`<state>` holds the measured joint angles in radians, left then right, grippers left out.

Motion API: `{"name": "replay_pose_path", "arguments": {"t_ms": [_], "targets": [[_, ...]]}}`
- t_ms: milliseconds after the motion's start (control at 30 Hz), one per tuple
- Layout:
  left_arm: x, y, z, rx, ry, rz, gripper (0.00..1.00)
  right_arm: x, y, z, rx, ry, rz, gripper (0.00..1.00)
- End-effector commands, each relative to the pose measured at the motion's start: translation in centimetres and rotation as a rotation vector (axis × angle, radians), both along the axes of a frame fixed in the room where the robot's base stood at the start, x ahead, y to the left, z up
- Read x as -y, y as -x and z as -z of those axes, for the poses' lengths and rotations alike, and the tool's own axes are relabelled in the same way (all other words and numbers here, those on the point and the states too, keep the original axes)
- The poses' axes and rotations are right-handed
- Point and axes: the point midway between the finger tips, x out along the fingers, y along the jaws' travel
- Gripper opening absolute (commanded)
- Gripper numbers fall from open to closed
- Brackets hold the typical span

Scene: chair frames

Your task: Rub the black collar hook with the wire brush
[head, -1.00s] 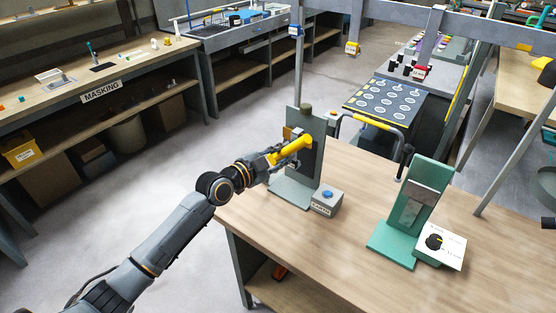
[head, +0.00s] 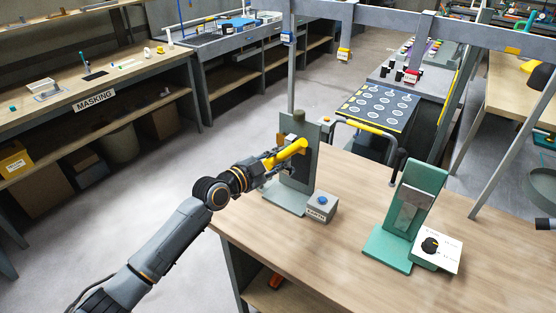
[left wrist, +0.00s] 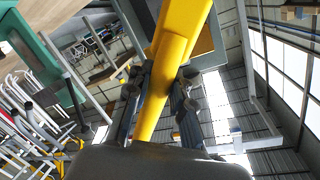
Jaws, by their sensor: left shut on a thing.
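My left gripper (head: 273,158) is shut on the yellow handle of a tool, which I take as the wire brush (head: 291,150). In the left wrist view the brush handle (left wrist: 174,50) runs up between the two fingers (left wrist: 157,97). Its bristles are hidden. In the head view the brush is in front of a grey upright stand (head: 313,135) on the wooden table; I cannot tell if it touches it. I cannot make out the black collar hook for certain. My right gripper is not in view.
An overhead rail (head: 385,18) crosses behind.

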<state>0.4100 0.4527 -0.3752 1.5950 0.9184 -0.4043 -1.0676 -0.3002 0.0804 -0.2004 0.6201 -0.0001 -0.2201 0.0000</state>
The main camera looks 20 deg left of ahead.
Motion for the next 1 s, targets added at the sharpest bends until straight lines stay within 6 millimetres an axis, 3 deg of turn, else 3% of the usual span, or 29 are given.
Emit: {"name": "replay_pose_path", "arguments": {"t_ms": [633, 1000], "targets": [[0.5, -1.2, 0.0, 0.002, 0.000, 0.001, 0.00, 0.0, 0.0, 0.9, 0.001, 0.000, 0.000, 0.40], [2.7, -0.2, -0.4, 0.001, 0.002, 0.001, 0.00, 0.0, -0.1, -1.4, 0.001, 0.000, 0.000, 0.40]]}}
